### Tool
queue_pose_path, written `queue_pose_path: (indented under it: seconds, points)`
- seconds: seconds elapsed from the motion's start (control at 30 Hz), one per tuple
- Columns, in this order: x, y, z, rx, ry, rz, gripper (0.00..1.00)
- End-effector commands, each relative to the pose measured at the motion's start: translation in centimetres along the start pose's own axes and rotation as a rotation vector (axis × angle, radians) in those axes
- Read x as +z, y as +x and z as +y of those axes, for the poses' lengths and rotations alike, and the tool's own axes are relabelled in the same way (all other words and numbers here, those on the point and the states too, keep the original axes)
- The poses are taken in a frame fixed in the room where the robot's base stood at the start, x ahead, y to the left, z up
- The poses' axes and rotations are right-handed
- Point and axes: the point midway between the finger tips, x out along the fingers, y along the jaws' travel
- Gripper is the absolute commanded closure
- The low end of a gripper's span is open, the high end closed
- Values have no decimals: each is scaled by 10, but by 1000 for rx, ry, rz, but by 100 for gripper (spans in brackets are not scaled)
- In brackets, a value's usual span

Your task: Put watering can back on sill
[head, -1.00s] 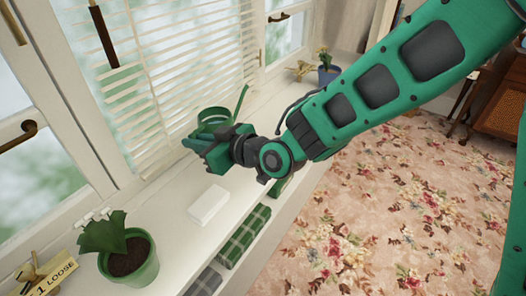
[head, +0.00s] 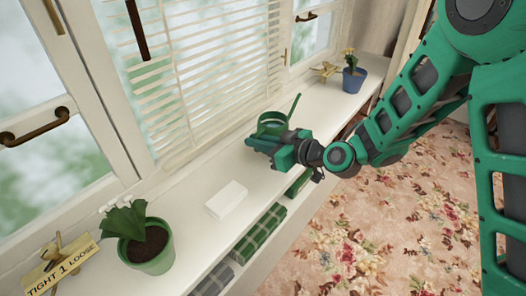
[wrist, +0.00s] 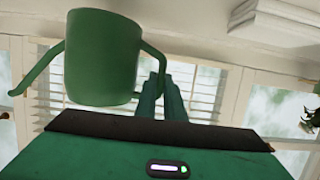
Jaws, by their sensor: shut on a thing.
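The green watering can (head: 272,123) is at the white window sill (head: 318,107), in front of the blinds. Its thin spout points up and to the right in the head view. My gripper (head: 262,143) is beside the can on its near side. In the wrist view the can (wrist: 103,57) fills the upper left, and its handle loop reaches to the fingers (wrist: 165,98). The fingers are closed together on the handle. The can's base is hidden behind my gripper in the head view, so I cannot tell whether it touches the sill.
A white block (head: 226,199) lies on the sill, left of my gripper. A green pot with a plant (head: 146,247) and a wooden sign (head: 62,265) stand at the near left. A blue pot (head: 354,79) stands at the far end. Folded plaid cloths (head: 259,232) sit below the sill.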

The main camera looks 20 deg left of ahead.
Motion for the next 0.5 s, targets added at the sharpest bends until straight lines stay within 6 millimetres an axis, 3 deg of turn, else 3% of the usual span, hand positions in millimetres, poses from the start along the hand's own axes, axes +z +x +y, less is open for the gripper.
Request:
queue_pose_path:
  seconds: [0.13, 0.5]
  points:
    - [9, -2, 13, 0, -1, 1, 100]
    - [36, 5, 15, -2, 0, -1, 100]
